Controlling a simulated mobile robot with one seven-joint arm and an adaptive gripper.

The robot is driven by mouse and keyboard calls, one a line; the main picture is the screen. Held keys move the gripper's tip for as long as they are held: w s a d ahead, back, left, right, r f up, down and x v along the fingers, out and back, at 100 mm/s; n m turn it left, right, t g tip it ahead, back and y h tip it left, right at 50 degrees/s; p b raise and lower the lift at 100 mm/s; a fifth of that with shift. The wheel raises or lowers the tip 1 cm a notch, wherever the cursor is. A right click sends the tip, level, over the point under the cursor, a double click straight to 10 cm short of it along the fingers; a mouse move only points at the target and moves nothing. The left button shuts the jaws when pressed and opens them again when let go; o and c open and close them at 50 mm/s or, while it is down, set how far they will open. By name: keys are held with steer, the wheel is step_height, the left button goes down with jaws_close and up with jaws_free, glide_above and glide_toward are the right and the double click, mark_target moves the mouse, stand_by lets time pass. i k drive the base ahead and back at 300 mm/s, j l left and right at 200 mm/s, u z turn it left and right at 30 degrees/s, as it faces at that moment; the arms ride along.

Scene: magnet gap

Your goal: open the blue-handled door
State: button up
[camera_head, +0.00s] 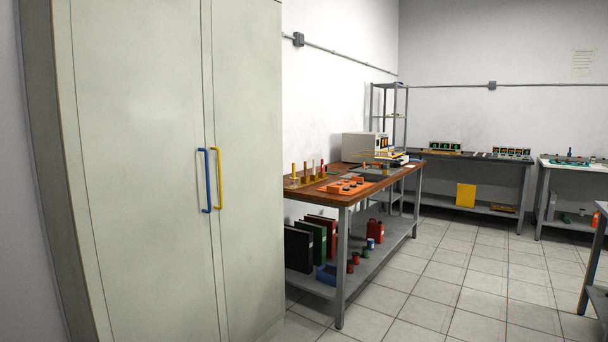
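A tall pale grey-green cabinet with two doors fills the left of the head view. The blue handle (206,180) is a vertical bar on the right edge of the left door (140,150). A yellow handle (219,178) sits right beside it on the right door (245,120). Both doors look shut, with a narrow seam between them. My gripper is not in view.
A wooden-topped workbench (330,197) stands right of the cabinet, with tools on top and binders on its lower shelf. More benches line the back (470,156) and right. The tiled floor (440,290) between them is clear.

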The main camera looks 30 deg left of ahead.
mark_target(128, 73)
steer(key=u, duration=1.25)
